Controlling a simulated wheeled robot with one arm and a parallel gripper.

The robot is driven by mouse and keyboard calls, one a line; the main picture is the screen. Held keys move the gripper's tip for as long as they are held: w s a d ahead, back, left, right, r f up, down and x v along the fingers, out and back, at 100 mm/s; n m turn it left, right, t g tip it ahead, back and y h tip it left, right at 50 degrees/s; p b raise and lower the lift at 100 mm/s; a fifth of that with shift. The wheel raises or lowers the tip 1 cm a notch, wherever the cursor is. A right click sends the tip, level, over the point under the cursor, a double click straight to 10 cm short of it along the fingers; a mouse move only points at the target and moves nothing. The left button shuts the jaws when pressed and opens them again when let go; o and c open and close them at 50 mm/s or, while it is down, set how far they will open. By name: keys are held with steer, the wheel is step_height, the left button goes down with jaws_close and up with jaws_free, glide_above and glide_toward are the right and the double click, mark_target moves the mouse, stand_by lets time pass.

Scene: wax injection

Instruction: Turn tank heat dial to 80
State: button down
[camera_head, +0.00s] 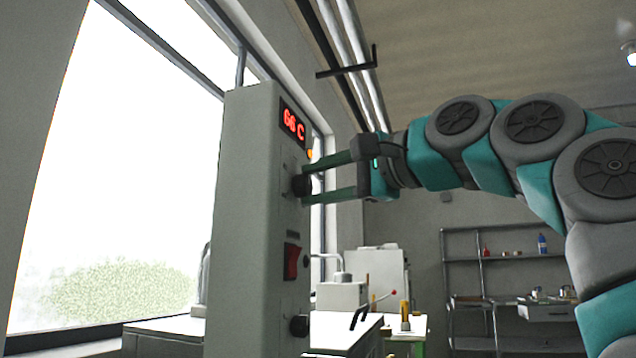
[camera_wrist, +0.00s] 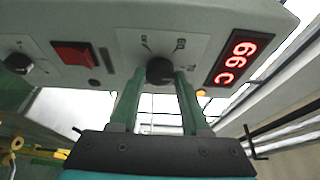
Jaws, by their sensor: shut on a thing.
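The tank heat dial (camera_head: 301,185) is a black knob on the side face of a tall grey control panel (camera_head: 248,210). In the wrist view the dial (camera_wrist: 159,71) sits on a light plate with small markings around it. My gripper (camera_head: 308,182) reaches in from the right, its two green fingers on either side of the dial. In the wrist view the gripper (camera_wrist: 158,84) is shut on the dial. A red display (camera_head: 292,124) above the dial reads 66 C; it also shows in the wrist view (camera_wrist: 236,62). The dial's pointer is not clear.
A red switch (camera_head: 292,262) and a second black knob (camera_head: 299,326) sit lower on the panel. A small orange light (camera_head: 309,154) is near the display. A worktable with machines stands behind, and a shelf (camera_head: 500,256) stands at the back right.

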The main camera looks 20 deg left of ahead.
stand_by(0.4)
steer(key=shift+c, duration=1.9)
jaws_free()
steer(key=shift+d, duration=0.2)
steer(key=v, duration=0.7)
steer(key=shift+d, duration=0.2)
steer(key=shift+s, duration=0.1)
